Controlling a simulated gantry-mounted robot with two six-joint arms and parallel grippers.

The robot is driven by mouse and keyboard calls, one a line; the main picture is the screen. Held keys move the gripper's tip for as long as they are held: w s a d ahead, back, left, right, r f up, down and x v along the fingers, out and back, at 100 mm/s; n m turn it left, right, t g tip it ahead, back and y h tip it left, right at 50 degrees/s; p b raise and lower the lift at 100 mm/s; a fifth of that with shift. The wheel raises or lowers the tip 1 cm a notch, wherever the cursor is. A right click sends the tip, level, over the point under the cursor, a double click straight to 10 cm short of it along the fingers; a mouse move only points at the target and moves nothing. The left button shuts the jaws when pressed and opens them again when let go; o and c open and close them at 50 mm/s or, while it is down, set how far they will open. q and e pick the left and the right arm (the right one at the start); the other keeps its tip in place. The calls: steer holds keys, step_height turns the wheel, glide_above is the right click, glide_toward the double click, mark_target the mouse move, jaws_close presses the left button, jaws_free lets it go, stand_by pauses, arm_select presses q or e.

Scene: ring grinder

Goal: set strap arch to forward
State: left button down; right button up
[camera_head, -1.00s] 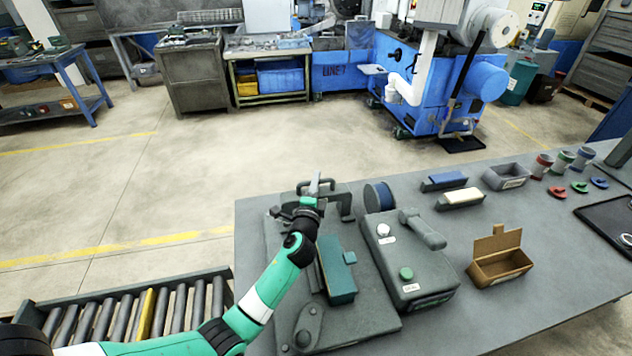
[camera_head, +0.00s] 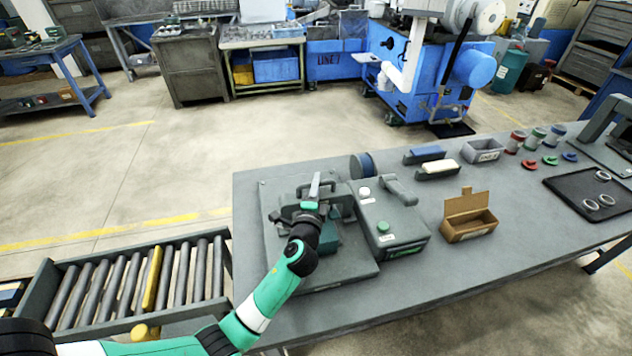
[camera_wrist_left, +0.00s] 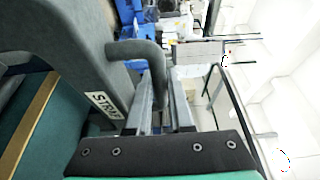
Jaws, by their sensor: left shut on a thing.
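The strap arch (camera_head: 342,206) is a dark grey bracket on the grey machine base at the left of the bench. In the left wrist view the arch (camera_wrist_left: 85,45) fills the upper left, with a white, partly readable label and a curved grey handle (camera_wrist_left: 150,58). My left gripper (camera_head: 315,188) is at the arch in the head view. Its fingers (camera_wrist_left: 160,108) are shut on the handle in the left wrist view. A teal block (camera_head: 330,237) lies on the base beneath, partly hidden by my arm. My right gripper is not in view.
A blue spool (camera_head: 362,166), an open cardboard box (camera_head: 470,228) and a black tray (camera_head: 590,190) are on the bench. A roller conveyor (camera_head: 120,285) stands at the left. The front right bench is clear.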

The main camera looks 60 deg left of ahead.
arm_select(q)
steer(key=shift+r, duration=0.15)
steer(key=c, duration=1.2)
jaws_free()
steer(key=shift+d, duration=0.1)
steer(key=o, duration=0.4)
steer(key=shift+d, duration=0.15)
steer(key=p+v, duration=0.1)
steer(key=v, duration=1)
steer(key=shift+s+d, duration=0.15)
steer(key=shift+s, duration=0.1)
